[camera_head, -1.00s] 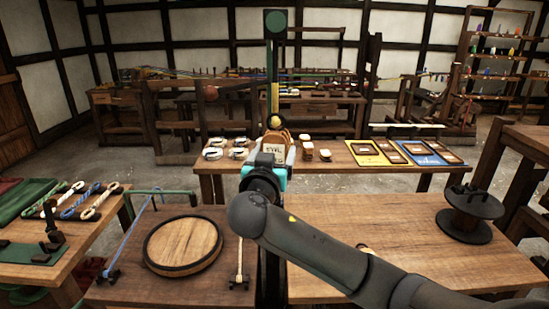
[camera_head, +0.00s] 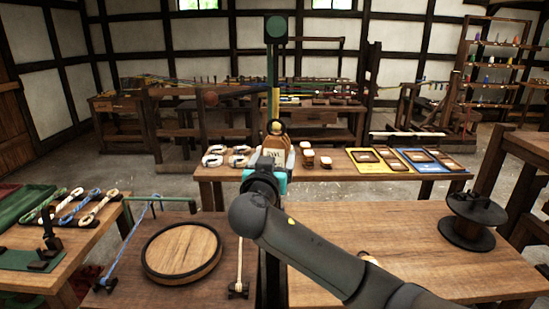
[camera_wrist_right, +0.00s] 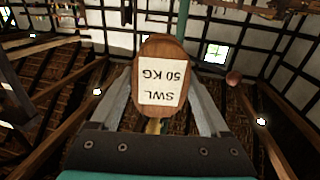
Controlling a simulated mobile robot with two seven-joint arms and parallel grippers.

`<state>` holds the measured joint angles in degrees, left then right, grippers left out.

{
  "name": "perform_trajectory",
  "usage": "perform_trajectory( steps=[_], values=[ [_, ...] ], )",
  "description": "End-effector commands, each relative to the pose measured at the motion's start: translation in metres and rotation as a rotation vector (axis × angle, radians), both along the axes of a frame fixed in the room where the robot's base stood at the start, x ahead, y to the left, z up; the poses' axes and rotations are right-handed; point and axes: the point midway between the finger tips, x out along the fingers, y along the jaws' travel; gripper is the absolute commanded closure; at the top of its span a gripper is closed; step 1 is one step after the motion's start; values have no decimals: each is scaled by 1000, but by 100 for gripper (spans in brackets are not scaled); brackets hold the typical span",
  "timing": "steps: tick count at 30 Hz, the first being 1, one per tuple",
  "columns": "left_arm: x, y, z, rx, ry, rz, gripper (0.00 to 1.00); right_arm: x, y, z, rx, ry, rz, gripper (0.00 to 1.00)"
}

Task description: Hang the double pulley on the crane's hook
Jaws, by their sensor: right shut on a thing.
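The double pulley is a brown wooden block (camera_head: 269,146) with a white label; in the wrist view its label reads SWL 50 KG, upside down (camera_wrist_right: 162,82). My right gripper (camera_head: 277,158) is shut on it, with a grey finger on each side in the wrist view (camera_wrist_right: 160,105). It holds the pulley up in front of the crane post. The hook is not clearly visible. My left gripper is not in view.
A round wooden lid (camera_head: 182,253) lies on the left front bench. A dark spool (camera_head: 470,222) stands on the right front bench (camera_head: 405,240), otherwise mostly clear. Behind, a table (camera_head: 330,178) carries rope coils and yellow and blue boards. Coloured rope hanks (camera_head: 75,207) lie far left.

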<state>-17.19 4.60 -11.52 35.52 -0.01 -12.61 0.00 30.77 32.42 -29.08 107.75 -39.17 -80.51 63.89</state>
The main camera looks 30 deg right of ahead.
Motion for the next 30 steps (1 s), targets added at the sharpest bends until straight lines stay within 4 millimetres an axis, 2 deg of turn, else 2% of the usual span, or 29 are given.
perform_trajectory(
  steps=[3, 4, 9, 20, 26, 30],
  values=[
    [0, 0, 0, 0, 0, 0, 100, 0, 0, 2, -1, -4, 0, 100],
    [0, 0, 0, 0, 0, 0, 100, 0, 0, 2, -1, -4, 0, 19],
    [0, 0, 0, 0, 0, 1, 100, 0, 0, 1, -1, -3, 0, 0],
    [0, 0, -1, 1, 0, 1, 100, -4, 4, -2, 2, 2, 1, 0],
    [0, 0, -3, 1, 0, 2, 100, -25, 24, -3, 4, 2, 5, 0],
    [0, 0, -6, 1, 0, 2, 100, -48, 44, -3, 6, 0, 5, 0]
  ],
)
